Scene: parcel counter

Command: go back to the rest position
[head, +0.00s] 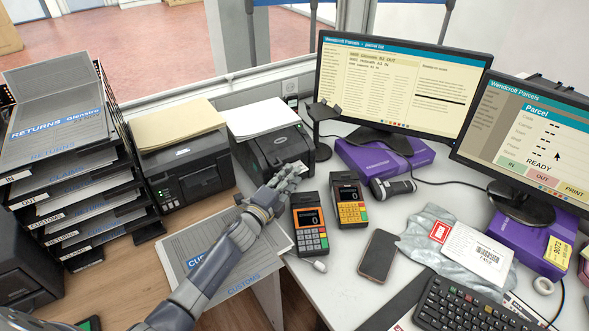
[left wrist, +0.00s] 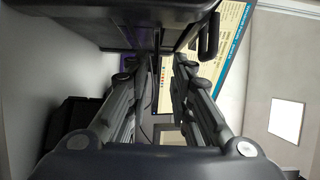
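My left arm reaches in from the bottom left in the head view. My left gripper (head: 293,172) is just in front of the small dark label printer (head: 275,151), close to its front face; I cannot tell if they touch. In the left wrist view the two fingers (left wrist: 160,75) stand apart with nothing held between them. A dark body is close above them there, and part of a lit screen (left wrist: 215,60) shows beyond. My right gripper is not in view.
Two card terminals (head: 310,224) (head: 349,205) stand just right of my left gripper. A phone (head: 377,256), a grey parcel bag (head: 460,246) and a keyboard (head: 470,306) lie farther right. A paper-tray stack (head: 75,165) and a larger printer (head: 185,172) stand left. CUSTOMS sheets (head: 185,250) lie under my forearm.

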